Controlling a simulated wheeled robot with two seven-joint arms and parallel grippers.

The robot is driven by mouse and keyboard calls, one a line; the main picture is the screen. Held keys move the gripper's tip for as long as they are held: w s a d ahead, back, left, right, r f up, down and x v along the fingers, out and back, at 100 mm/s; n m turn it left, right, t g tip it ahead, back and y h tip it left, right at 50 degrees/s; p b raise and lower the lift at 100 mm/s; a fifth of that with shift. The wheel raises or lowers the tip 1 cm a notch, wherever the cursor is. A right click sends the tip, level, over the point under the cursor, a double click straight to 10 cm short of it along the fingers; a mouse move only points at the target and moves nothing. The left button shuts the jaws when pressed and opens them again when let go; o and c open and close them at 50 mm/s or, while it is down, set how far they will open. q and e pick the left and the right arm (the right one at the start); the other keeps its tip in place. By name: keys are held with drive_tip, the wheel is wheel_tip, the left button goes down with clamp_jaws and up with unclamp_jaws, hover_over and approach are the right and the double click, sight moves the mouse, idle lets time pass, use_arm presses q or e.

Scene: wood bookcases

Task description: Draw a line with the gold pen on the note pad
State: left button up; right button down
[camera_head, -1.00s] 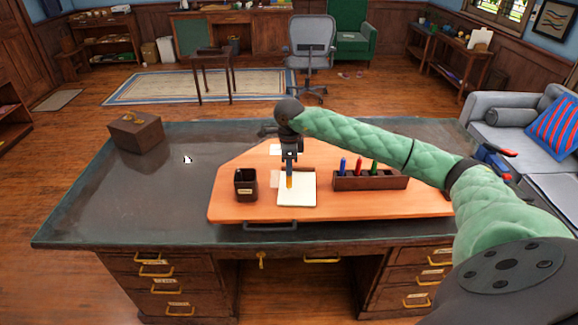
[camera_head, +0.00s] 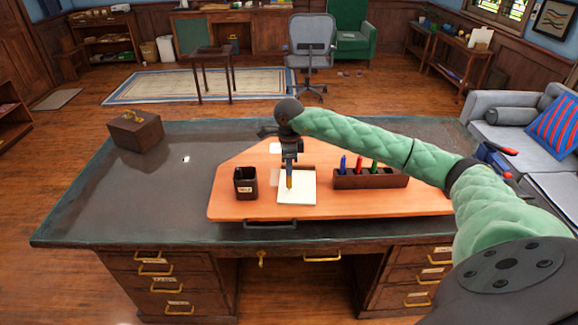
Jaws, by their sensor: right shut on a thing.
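The white note pad (camera_head: 303,192) lies on the orange writing board (camera_head: 400,206) on the desk. My right gripper (camera_head: 289,168) is above the pad, pointing down, shut on the gold pen (camera_head: 290,182). The pen is about upright and its lower end is at or just above the pad's left part; I cannot tell if it touches. No line can be made out on the pad. My left gripper is not in view.
A dark pen cup (camera_head: 245,183) stands left of the pad. A wooden holder (camera_head: 371,180) with blue, red and green pens stands to the right. A brown box (camera_head: 135,132) sits at the desk's far left. The desk's left side (camera_head: 130,195) is mostly clear.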

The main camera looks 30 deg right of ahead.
drive_tip(key=shift+s+d, duration=0.15)
drive_tip(key=shift+d, duration=0.1)
drive_tip(key=shift+s+d+b, duration=0.25)
drive_tip(key=shift+d+b, duration=0.1)
drive_tip(key=shift+b, duration=0.05)
drive_tip(key=shift+s+d+b, duration=0.45)
drive_tip(key=shift+d+b, duration=0.05)
drive_tip(key=shift+d, duration=0.05)
drive_tip(key=shift+s+d+f, duration=0.1)
drive_tip(key=shift+s+d+b, duration=0.3)
drive_tip(key=shift+d+b, duration=0.1)
drive_tip(key=shift+d, duration=0.05)
drive_tip(key=shift+d, duration=0.1)
idle(0.3)
drive_tip(key=shift+s+d+b, duration=0.4)
drive_tip(key=shift+b, duration=0.05)
